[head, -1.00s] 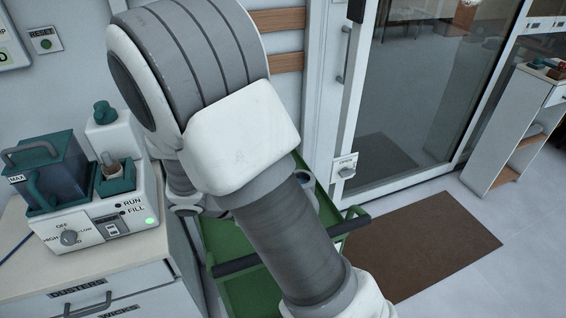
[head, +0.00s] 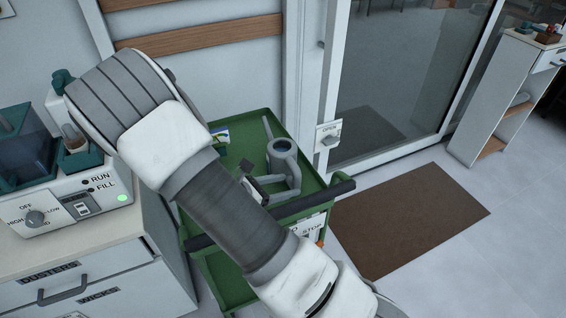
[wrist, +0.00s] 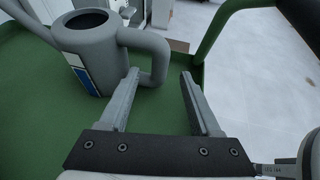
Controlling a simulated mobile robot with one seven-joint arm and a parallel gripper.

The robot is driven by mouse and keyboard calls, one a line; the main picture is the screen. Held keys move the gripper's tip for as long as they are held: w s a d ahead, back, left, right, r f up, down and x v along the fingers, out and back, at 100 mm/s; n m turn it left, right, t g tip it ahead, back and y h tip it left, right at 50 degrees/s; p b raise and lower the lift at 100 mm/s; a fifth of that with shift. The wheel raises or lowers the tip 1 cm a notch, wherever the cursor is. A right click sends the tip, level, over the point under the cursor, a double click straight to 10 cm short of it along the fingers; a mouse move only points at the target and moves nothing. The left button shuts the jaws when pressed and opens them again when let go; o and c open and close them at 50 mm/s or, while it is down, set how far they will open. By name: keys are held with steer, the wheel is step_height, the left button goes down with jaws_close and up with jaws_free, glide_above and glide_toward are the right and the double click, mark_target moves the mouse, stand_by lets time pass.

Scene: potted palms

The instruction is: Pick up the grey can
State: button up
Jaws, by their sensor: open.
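The grey can (head: 284,160) stands upright on the green cart, its thin spout rising at the back. In the wrist view the can (wrist: 90,55) is at upper left, with a dark round opening, a blue and white label and a loop handle on its right side. My gripper (wrist: 160,72) is open and empty, low over the green tray. Its left finger overlaps the handle's lower part in the picture, and the handle's outer side shows between the fingertips. I cannot tell whether they touch. In the head view my forearm partly hides the gripper.
A drawer cabinet (head: 90,270) with a machine (head: 75,200) stands left. A brown mat (head: 410,220) and open floor lie right.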

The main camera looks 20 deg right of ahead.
mark_target(297, 182)
steer(key=b+x, duration=0.1)
steer(key=x, duration=0.4)
steer(key=shift+r, duration=0.15)
jaws_close()
steer(key=shift+r, duration=0.1)
